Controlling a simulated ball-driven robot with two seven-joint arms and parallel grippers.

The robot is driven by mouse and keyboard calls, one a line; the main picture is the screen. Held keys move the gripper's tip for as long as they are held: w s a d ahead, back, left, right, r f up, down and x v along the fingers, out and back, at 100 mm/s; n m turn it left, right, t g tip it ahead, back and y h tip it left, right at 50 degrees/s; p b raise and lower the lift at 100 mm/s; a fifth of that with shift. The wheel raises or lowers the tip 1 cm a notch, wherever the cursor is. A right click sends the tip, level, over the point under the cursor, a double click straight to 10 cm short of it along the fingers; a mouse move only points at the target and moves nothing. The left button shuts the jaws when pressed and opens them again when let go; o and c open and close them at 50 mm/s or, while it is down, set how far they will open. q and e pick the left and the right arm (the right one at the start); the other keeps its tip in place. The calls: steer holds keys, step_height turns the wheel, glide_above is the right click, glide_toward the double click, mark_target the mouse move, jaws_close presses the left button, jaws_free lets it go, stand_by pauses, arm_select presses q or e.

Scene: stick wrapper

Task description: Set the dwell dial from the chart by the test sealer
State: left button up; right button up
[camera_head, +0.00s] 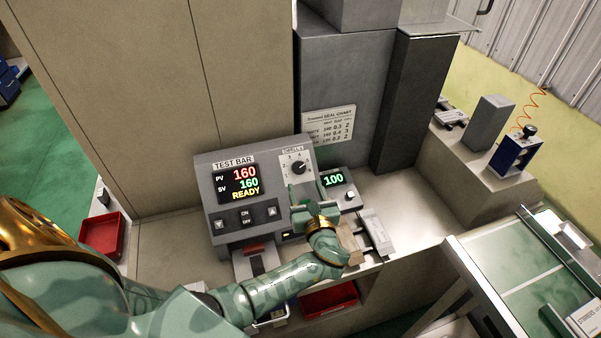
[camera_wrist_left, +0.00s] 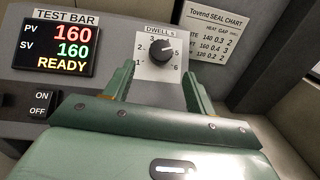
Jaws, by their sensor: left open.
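The dwell dial (camera_head: 299,168) is a black knob on a white plate on the grey test sealer (camera_head: 215,210). In the left wrist view the dial (camera_wrist_left: 160,55) has numbers around it up to 6; its pointer seems to face upper right, near 4.
The sealer's display (camera_head: 239,183) reads PV 160, SV 160, READY. A small box reading 100 (camera_head: 334,181) stands right of the dial. Red trays (camera_head: 103,236) lie at lower left and below the bench. A blue device (camera_head: 515,153) stands at right. The bench right of the small box has bare room.

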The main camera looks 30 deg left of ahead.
mark_target(300, 173)
arm_select(q)
steer(key=x, duration=0.6)
steer(key=c, duration=1)
